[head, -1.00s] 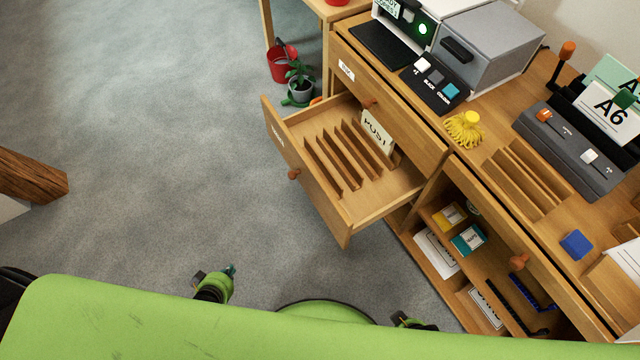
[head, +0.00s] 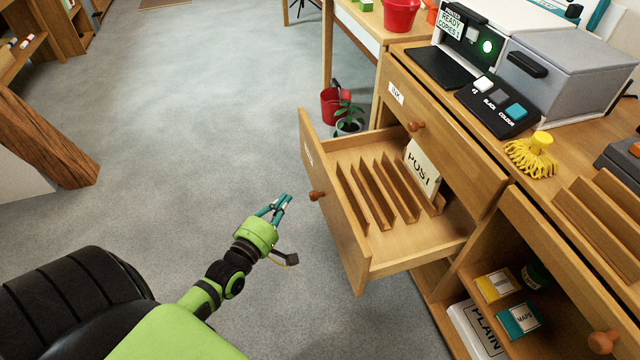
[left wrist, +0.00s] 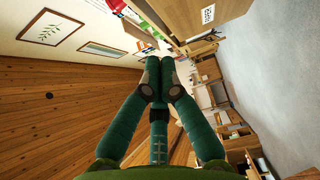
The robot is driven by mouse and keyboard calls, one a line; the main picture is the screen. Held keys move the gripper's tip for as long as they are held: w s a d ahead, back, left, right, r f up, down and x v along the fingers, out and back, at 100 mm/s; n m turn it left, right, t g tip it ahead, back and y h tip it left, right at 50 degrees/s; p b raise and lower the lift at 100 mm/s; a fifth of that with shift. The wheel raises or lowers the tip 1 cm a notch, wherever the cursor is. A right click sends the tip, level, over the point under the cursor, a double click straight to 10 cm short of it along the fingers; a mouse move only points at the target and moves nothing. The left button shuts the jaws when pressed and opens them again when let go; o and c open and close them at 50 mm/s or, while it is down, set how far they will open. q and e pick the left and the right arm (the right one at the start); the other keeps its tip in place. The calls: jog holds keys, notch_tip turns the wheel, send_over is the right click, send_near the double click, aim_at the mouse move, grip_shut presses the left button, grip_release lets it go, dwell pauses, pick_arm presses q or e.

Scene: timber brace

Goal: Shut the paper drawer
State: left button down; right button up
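The open drawer (head: 340,220) is pulled far out of the wooden cabinet, with upright dividers inside and a card marked POST at its back. Its front carries a round orange-brown knob (head: 317,195) and a label too slanted to read. My left gripper (head: 276,206) is just left of the knob in the head view, apart from the drawer front and holding nothing. In the left wrist view its teal fingers (left wrist: 160,80) come together at the tips with nothing between them. My right gripper is not in view.
A closed drawer (head: 440,130) sits above the open one. Shelves below hold small boxes (head: 518,320). A red bucket (head: 336,105) and potted plant (head: 350,120) stand behind the open drawer. The grey floor between is clear.

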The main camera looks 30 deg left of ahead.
pick_arm(q)
jog(key=b, duration=0.2)
send_near(324, 167)
jog(key=w+a, duration=0.2)
jog(key=a, duration=0.1)
jog(key=w, duration=0.1)
jog(key=w+d, duration=0.1)
jog(key=w, duration=0.1)
jog(key=shift+d+f, duration=0.15)
jog(key=shift+d, duration=0.15)
jog(key=shift+w+d, duration=0.3)
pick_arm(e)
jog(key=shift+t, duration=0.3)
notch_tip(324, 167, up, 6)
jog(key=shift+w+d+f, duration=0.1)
